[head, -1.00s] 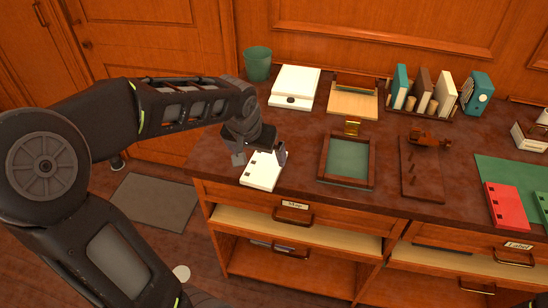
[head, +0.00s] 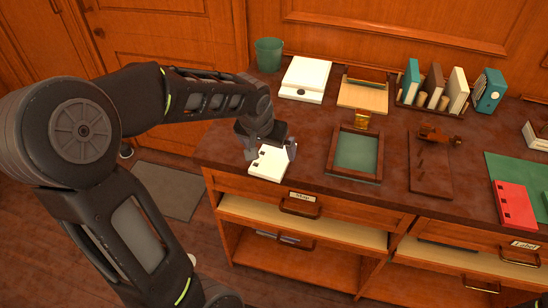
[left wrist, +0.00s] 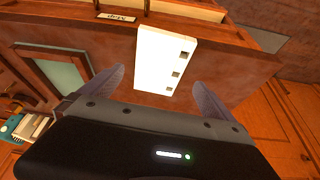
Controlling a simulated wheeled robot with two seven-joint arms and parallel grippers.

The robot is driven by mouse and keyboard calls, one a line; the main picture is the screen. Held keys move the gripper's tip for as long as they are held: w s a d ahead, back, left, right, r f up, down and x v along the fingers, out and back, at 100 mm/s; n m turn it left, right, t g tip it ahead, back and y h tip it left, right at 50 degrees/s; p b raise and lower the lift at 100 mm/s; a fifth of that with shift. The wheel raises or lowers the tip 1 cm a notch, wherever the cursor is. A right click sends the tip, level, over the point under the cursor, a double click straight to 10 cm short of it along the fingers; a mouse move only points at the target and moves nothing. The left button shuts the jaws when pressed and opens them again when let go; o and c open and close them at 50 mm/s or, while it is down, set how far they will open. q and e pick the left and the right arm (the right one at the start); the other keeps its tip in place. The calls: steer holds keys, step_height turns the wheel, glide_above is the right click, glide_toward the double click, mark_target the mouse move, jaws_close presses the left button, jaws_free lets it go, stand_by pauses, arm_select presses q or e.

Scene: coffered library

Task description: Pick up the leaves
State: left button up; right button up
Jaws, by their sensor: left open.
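The leaves (head: 268,165) are a white stack with small dark square holes along one edge. They lie on the dark counter top near its front left edge. In the left wrist view the white leaves (left wrist: 164,62) lie beyond and between the two fingers. My left gripper (head: 271,152) is open, just above the far end of the leaves, with a finger to each side. I cannot tell whether the fingers touch them. My right gripper is not in view.
A green-lined tray (head: 330,153) stands right of the leaves, with a brown wooden board (head: 430,172) further right. A red punched stack (head: 514,204) lies on a green mat (head: 520,172). Behind are a white box (head: 305,79), a green cup (head: 269,55) and a book rack (head: 432,108).

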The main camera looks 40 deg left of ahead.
mark_target(273, 157)
arm_select(q)
steer(key=x, duration=0.5)
steer(key=shift+p, duration=0.4)
steer(key=c, duration=1.4)
step_height(273, 157, up, 10)
steer(key=shift+r, duration=0.1)
stand_by(0.6)
